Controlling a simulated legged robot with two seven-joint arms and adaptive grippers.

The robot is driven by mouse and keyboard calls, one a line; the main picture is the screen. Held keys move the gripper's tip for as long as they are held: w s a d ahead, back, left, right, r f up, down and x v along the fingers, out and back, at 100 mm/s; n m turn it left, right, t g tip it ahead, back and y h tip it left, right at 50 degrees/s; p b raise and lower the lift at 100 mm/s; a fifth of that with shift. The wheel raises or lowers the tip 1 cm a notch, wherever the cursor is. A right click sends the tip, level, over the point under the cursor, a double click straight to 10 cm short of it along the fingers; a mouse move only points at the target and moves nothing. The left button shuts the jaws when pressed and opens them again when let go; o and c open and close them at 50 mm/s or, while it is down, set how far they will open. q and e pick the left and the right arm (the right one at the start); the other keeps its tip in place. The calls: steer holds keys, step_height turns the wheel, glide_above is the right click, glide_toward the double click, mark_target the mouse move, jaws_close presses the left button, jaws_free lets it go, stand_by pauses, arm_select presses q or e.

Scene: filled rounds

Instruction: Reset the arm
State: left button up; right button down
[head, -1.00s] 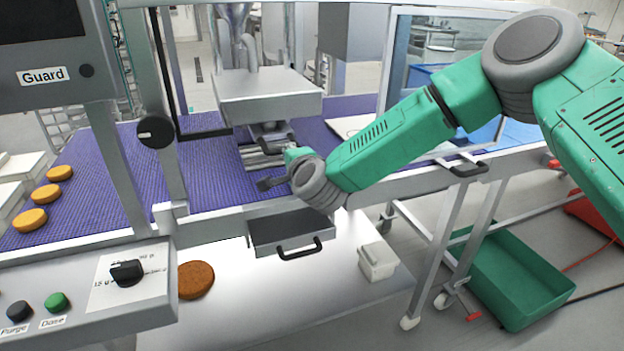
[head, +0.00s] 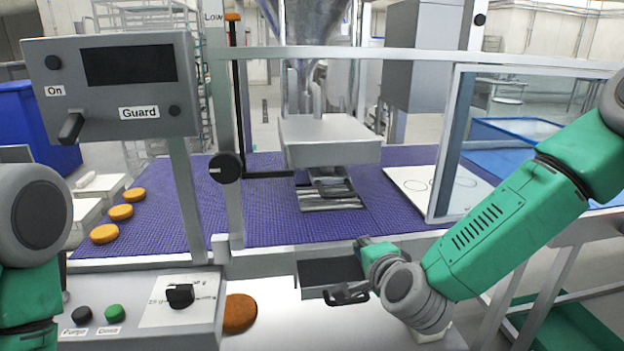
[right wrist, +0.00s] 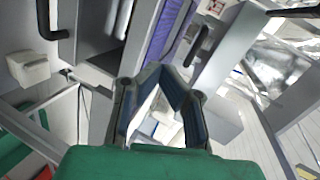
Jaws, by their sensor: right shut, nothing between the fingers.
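My right gripper (head: 361,243) is at the front of the machine, just above and right of the grey drawer tray (head: 330,272) with its black handle. It is small there and partly hidden by my wrist. In the right wrist view my right gripper (right wrist: 163,72) shows with its dark fingers converging, shut and empty. My left arm shows only as links at the lower left edge, and its gripper is out of view.
A guard panel (head: 110,85) stands left, above a control box (head: 150,305). Several orange-brown rounds (head: 104,233) lie on the purple belt (head: 270,225), and a browner one (head: 239,313) sits below. A clear guard door (head: 455,150) stands right of the press head (head: 330,138).

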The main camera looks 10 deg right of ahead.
steer(key=s+d+f+n+g+y, duration=0.15)
steer(key=s+f+n+g, duration=0.3)
steer(key=s+f, duration=0.5)
steer(key=s+d+f+n+g, duration=0.25)
steer(key=s+f+n, duration=0.25)
steer(key=s+f, duration=0.4)
steer(key=s+d+f+n+g+h, duration=0.1)
steer(key=s+d+f+n+g, duration=0.2)
steer(key=s, duration=0.6)
steer(key=s+d+f+n+g+h, duration=0.1)
steer(key=s+d+f+n+g, duration=0.2)
steer(key=s+d, duration=0.3)
steer(key=s+f, duration=0.1)
steer(key=s, duration=0.3)
steer(key=shift+s+f+g+h, duration=0.2)
steer(key=shift+f+g+h, duration=0.1)
steer(key=shift+f+h, duration=0.05)
steer(key=shift+w+a+r, duration=0.1)
steer(key=shift+w+a, duration=0.05)
steer(key=shift+a, duration=0.25)
steer(key=shift+d, duration=0.2)
